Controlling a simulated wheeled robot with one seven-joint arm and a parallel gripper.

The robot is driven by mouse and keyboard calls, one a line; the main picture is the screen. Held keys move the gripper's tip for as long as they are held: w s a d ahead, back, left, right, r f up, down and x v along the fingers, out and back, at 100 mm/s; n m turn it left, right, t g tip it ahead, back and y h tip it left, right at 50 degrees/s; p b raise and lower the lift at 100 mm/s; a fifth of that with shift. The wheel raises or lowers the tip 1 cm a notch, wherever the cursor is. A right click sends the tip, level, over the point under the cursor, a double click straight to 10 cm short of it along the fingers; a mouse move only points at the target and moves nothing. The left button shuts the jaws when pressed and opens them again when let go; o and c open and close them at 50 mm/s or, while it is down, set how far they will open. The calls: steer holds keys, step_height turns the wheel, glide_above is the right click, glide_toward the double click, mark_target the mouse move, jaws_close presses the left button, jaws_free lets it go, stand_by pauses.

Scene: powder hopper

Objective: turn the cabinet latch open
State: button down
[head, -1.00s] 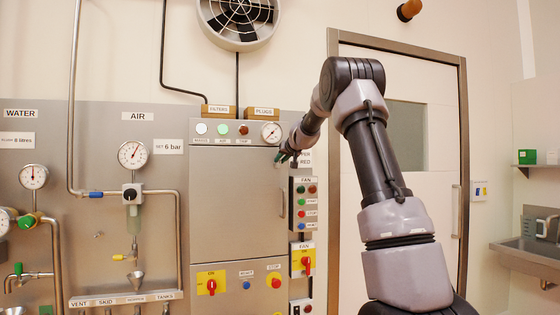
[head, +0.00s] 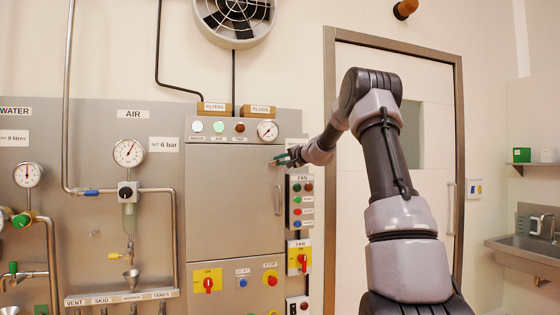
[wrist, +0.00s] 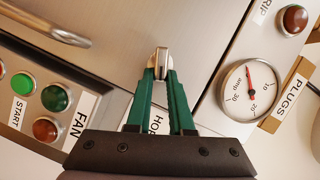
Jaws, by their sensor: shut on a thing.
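The grey steel cabinet (head: 230,205) stands in the middle of the head view, its door flat in its frame. The latch (wrist: 161,58) is a small metal piece near the door's upper right edge, seen in the wrist view between my green fingertips. My gripper (wrist: 161,75) is shut on the latch; in the head view my gripper (head: 282,159) reaches the cabinet's upper right from the right. My fingers hide part of the latch, and its exact angle is hard to tell.
The door's bar handle (head: 278,200) is below the latch. A fan button panel (head: 301,203) stands close on the right, under my wrist. A gauge (head: 267,130) and lamps sit above the door. The air pipework (head: 172,240) is to the left.

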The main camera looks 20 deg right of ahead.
steer(key=shift+f+m+t+y, duration=0.2)
steer(key=shift+m+t+y, duration=0.1)
steer(key=shift+m, duration=0.6)
steer(key=shift+f+m+t+y, duration=0.2)
steer(key=shift+m+t+y, duration=0.1)
steer(key=shift+m, duration=0.6)
steer(key=shift+a, duration=0.1)
steer(key=c, duration=0.8)
jaws_free()
steer(key=shift+w, duration=0.1)
steer(key=shift+s+d, duration=0.2)
steer(key=shift+s, duration=0.05)
steer(key=v, duration=1)
steer(key=shift+s, duration=0.2)
steer(key=shift+f, duration=0.1)
